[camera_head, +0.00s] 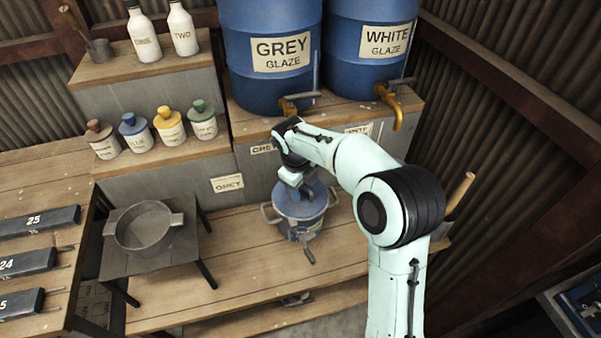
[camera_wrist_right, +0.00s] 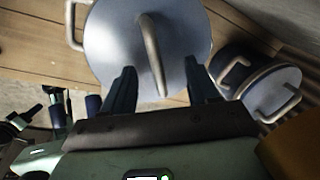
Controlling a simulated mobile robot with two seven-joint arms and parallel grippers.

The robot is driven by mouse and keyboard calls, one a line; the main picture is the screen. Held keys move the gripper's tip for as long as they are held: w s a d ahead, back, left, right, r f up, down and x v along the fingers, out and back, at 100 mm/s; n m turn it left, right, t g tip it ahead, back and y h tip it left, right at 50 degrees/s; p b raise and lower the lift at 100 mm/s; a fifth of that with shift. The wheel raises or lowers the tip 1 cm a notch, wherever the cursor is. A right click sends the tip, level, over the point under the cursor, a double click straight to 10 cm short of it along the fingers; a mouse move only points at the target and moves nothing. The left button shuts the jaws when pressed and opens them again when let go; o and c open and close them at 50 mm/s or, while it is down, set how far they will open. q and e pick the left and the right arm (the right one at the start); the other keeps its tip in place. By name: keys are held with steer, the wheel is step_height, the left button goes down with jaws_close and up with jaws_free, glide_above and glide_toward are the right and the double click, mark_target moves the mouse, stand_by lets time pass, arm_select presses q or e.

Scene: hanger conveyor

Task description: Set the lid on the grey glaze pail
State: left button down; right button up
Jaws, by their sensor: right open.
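The grey glaze pail (camera_head: 298,226) is a blue-grey pail with two side handles, standing on the wooden lower shelf below the grey barrel. A round grey-blue lid (camera_head: 312,194) lies over its top and looks level; part of it is hidden by my gripper. In the right wrist view the lid (camera_wrist_right: 185,40) shows with its bar handle (camera_wrist_right: 151,50) between my fingers. My right gripper (camera_head: 292,184) is open at the lid, with a finger on each side of the handle; it also shows in the wrist view (camera_wrist_right: 160,88). My left gripper is not in view.
A second lidded vessel (camera_wrist_right: 262,88) stands right in the wrist view. A grey pot (camera_head: 148,230) sits on a small stand at left. Blue barrels (camera_head: 270,85) (camera_head: 368,55) with taps stand behind. The shelf (camera_head: 235,275) is clear in front and left of the pail.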

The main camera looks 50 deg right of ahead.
step_height(320, 180, up, 12)
steer(key=a+p, duration=0.1)
steer(key=a, duration=0.1)
steer(key=shift+a+r, duration=0.2)
steer(key=shift+a, duration=0.05)
stand_by(0.4)
